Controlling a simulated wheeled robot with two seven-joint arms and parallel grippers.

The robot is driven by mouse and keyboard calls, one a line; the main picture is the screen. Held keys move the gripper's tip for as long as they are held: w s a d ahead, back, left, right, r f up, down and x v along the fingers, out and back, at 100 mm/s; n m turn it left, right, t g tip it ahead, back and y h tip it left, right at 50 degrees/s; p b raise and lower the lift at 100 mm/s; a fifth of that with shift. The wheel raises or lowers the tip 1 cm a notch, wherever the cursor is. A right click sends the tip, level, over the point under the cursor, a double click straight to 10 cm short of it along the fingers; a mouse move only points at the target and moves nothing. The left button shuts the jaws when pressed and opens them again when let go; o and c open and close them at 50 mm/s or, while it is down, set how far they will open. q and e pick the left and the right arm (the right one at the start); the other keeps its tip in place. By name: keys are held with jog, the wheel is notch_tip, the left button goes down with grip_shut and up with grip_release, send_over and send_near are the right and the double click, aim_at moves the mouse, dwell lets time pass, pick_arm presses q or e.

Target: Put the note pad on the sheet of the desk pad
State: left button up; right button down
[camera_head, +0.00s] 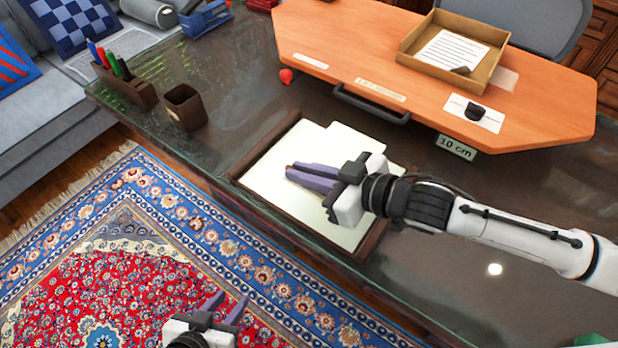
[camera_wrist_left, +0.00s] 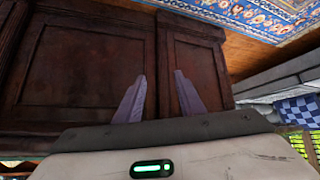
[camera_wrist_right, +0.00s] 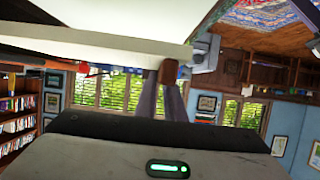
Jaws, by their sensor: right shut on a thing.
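The desk pad (camera_head: 251,163) lies on the dark desk, with brown side bars and a pale sheet (camera_head: 270,180). My right gripper (camera_head: 290,172) is over the sheet, fingers pointing left, shut on what I take to be the note pad, mostly hidden.
A pen holder (camera_head: 125,80) and a brown cup (camera_head: 185,107) stand at the desk's left. An orange raised board (camera_head: 330,35) carries a tray (camera_head: 415,55) behind the desk pad. A small red thing (camera_head: 286,76) lies near it.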

aim_at(304, 201)
jog(key=shift+f+b, duration=0.3)
jog(key=shift+f, duration=2.75)
jog(key=c, duration=1.8)
grip_release()
jog(key=shift+c, duration=0.2)
jog(key=shift+s+r, duration=0.15)
jog(key=shift+r, duration=0.05)
jog(key=v, duration=1.1)
jog(key=shift+s+d, duration=0.25)
jog(key=shift+d, duration=0.1)
